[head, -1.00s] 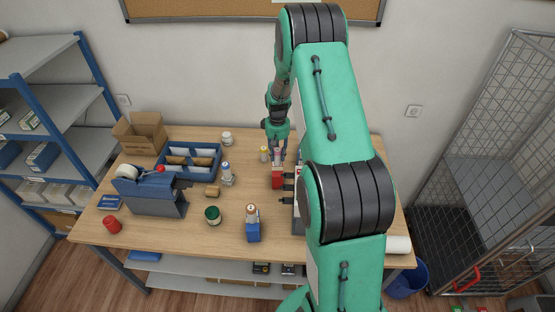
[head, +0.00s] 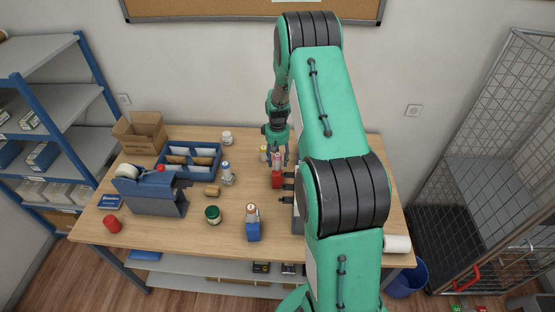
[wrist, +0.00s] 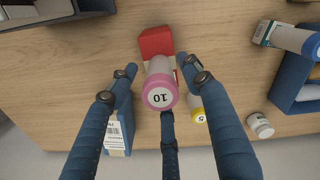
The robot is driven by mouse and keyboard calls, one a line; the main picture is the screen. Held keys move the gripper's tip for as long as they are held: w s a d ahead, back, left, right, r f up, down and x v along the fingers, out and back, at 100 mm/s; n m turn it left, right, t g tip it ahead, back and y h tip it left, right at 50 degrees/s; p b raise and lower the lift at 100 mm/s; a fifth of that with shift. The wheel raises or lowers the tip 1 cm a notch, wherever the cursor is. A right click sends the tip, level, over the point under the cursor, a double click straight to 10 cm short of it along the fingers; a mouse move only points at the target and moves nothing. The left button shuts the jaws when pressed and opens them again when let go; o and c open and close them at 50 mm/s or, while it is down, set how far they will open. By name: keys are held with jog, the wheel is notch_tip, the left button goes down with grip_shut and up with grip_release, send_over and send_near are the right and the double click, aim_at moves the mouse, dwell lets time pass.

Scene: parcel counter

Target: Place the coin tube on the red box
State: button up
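The coin tube (head: 277,158) with a pink cap stands upright, apparently on the red box (head: 277,180). In the wrist view the tube's cap, marked 10 (wrist: 160,94), faces the camera, with the red box (wrist: 155,42) behind it. My gripper (head: 278,150) is just above the tube. In the wrist view my gripper (wrist: 156,68) has its fingers spread around the tube, with a visible gap at the left finger. It looks open. The tube's foot is mostly hidden.
A yellow-capped tube (wrist: 198,110) stands close beside my fingers. A blue divided tray (head: 190,160) is at the back left.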

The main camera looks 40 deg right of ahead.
jog(key=shift+r, duration=0.1)
notch_tip(320, 180, up, 12)
jog(key=shift+r+b, duration=0.1)
jog(key=shift+b, duration=0.35)
dwell(0.3)
dwell(0.4)
